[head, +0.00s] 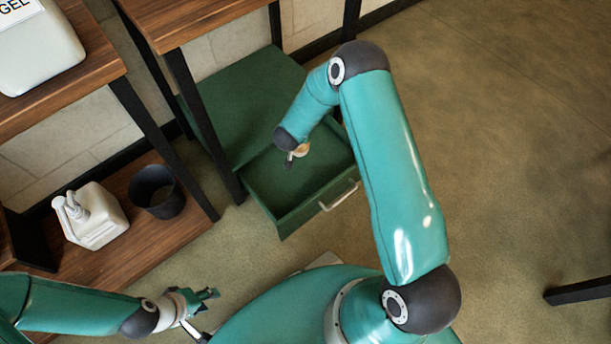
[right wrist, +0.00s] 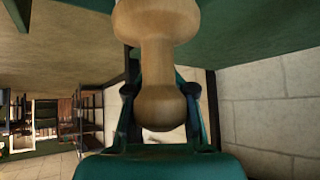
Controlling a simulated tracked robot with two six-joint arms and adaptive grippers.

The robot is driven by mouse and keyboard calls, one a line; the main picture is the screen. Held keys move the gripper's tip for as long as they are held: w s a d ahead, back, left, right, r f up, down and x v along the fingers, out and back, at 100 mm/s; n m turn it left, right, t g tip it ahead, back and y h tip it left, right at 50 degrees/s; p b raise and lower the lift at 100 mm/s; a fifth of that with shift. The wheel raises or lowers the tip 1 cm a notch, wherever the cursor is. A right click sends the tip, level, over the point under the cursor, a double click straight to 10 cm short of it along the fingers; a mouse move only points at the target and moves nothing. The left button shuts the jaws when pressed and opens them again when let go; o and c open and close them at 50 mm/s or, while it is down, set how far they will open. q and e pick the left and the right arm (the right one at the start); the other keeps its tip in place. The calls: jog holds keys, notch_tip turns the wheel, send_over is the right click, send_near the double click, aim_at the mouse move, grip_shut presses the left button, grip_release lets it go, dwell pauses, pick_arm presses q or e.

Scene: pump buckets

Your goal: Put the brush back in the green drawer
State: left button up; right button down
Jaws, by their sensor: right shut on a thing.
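The green drawer (head: 318,200) is pulled open from the green cabinet (head: 245,95) in the head view, with its handle (head: 339,195) facing front right. My right arm reaches over it, and the right gripper (head: 290,160) is above the open drawer, small and partly hidden by the arm. In the right wrist view my right gripper (right wrist: 161,125) is shut on the brush (right wrist: 158,55), gripping its pale wooden handle. The brush's far end is out of frame. My left gripper (head: 207,314) is open and empty at the lower left, away from the drawer.
A wooden shelf (head: 150,243) at left holds a white pump bottle (head: 92,215) and a black bucket (head: 155,188). A white gel container (head: 38,50) stands on the upper shelf. A dark table leg (head: 210,125) stands beside the drawer's left.

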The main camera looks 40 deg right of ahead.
jog(key=shift+d+f+b, duration=0.15)
jog(key=shift+f+b, duration=1.85)
jog(key=shift+f, duration=3.25)
jog(key=shift+d+f+b, duration=0.15)
jog(key=shift+f+b, duration=1.8)
jog(key=shift+f, duration=3.25)
jog(key=shift+f, duration=0.1)
jog(key=c, duration=1)
grip_release()
jog(key=shift+s+a+r, duration=0.15)
jog(key=shift+r, duration=0.2)
jog(key=p+v, duration=0.5)
jog(key=v, duration=0.6)
jog(key=shift+a, duration=0.25)
